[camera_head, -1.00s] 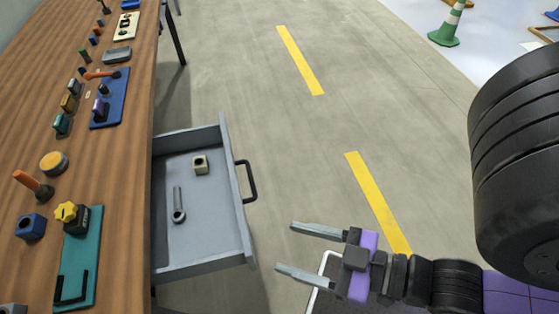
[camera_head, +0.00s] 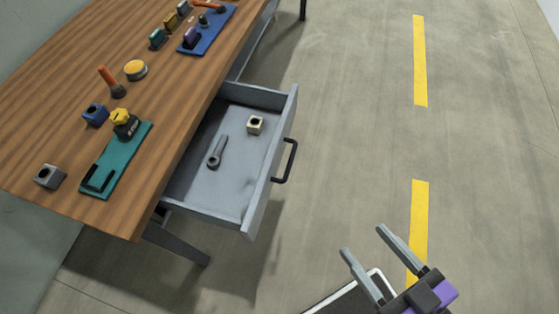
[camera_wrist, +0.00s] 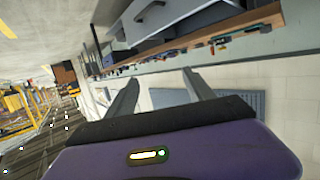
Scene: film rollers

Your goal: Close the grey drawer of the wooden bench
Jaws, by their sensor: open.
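The grey drawer (camera_head: 208,192) of the wooden bench (camera_head: 62,125) stands pulled out to the right in the head view. Its black handle (camera_head: 287,162) is on the right outer face of the drawer front.
The bench top holds a teal board (camera_head: 118,160), a blue board (camera_head: 208,30), a yellow disc (camera_head: 135,70) and an orange-handled tool (camera_head: 110,80). A bench leg (camera_head: 178,243) stands below the near end. The floor right of the drawer is clear, with yellow stripes (camera_head: 420,60).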

